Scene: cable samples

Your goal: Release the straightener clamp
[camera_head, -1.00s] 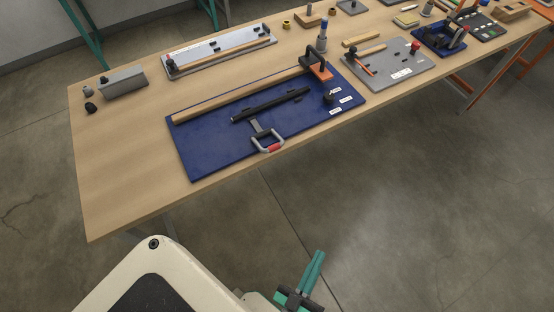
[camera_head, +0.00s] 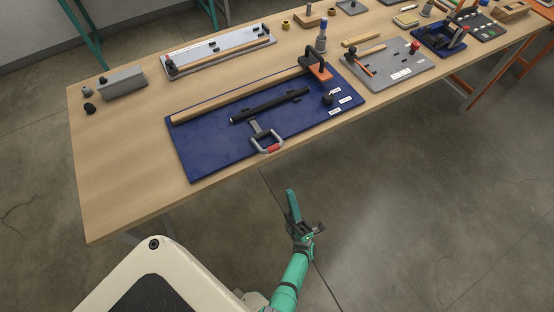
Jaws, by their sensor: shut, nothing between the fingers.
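A blue board (camera_head: 215,155) lies on the wooden table, bearing a black bar (camera_head: 270,105) and a wooden rod (camera_head: 235,95). At its front edge is a clamp with a grey U-shaped handle and a red grip (camera_head: 268,149); its metal plate reaches back towards the black bar. I cannot tell how firmly the clamp presses on the bar. My gripper (camera_head: 291,193) is shut and empty. It is over the floor in front of the table, apart from the handle and below it in the picture.
An orange block with a black handle (camera_head: 317,65) stands at the board's back right corner. A grey board (camera_head: 390,65) lies to the right and a white panel (camera_head: 220,50) behind. The table's front edge (camera_head: 140,215) lies between my arm and the fixtures.

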